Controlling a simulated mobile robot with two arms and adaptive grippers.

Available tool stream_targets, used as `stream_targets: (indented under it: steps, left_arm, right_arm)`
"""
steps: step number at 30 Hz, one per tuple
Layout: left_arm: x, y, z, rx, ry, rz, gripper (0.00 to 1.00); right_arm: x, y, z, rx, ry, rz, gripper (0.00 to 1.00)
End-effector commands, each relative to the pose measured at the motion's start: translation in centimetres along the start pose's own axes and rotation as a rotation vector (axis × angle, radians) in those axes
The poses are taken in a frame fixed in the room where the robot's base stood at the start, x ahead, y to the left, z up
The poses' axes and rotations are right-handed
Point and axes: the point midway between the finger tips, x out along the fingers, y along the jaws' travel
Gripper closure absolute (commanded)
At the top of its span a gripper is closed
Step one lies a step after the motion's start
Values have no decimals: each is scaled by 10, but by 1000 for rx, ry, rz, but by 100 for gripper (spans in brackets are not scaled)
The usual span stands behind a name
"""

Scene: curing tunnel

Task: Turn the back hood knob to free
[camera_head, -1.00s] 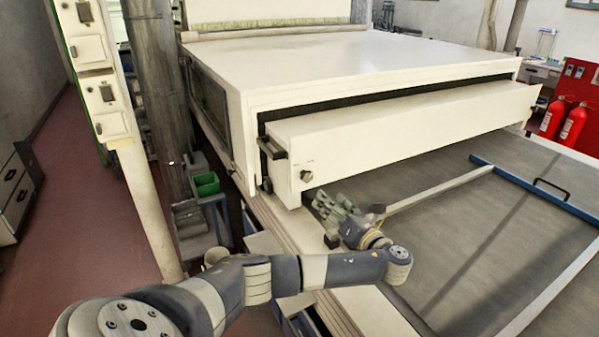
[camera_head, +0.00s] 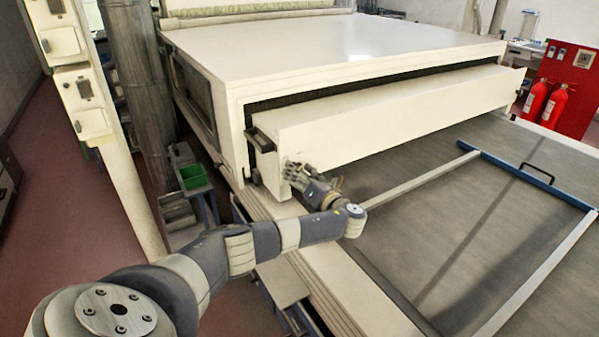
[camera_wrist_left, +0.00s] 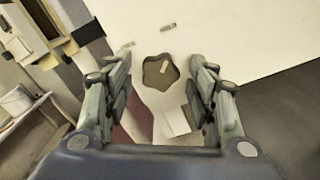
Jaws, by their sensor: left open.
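The hood (camera_head: 400,108) is a long white box with a slanted front at the mouth of the white tunnel. Its knob (camera_wrist_left: 152,76) is a dark, lobed dial with a pale pointer mark toward its upper right, as the left wrist view shows. Two small labels sit above it on the white face. My left gripper (camera_head: 294,170) is at the hood's near left end and covers the knob in the head view. In the left wrist view its open fingers (camera_wrist_left: 161,66) stand either side of the knob, with gaps on both sides. Contact is not visible.
A black handle (camera_head: 262,139) sticks out from the hood's left end. A grey bed with a blue-edged frame (camera_head: 530,178) and its handle lies below the hood. Red fire extinguishers (camera_head: 552,106) stand at far right.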

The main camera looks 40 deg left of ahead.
Motion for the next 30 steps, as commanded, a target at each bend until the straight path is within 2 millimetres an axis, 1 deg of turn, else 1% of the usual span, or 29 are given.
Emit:
stream_targets:
  steps: [1,3,8,11,12,14,15,23,30]
  left_arm:
    - [1,0,0,0,0,0,48]
    - [2,0,0,0,0,-1,48]
    - [2,0,0,0,0,-1,48]
    - [2,0,0,1,0,-1,69]
    - [2,0,0,1,0,-1,78]
    - [2,0,0,1,0,-1,91]
    - [2,0,0,1,0,-1,93]
    - [2,0,0,-12,0,-1,93]
    - [1,-1,-1,-106,1,-2,93]
  right_arm:
    - [0,-4,-1,0,1,-5,31]
    - [0,-6,-1,-2,2,-7,31]
    - [0,-3,-1,-4,2,-3,31]
    - [0,0,0,-5,1,0,31]
    - [0,2,0,-5,1,1,31]
    - [0,3,0,-5,1,3,31]
    - [0,4,0,-5,1,4,31]
    - [0,8,0,-3,1,9,31]
    - [0,8,0,-2,1,9,31]
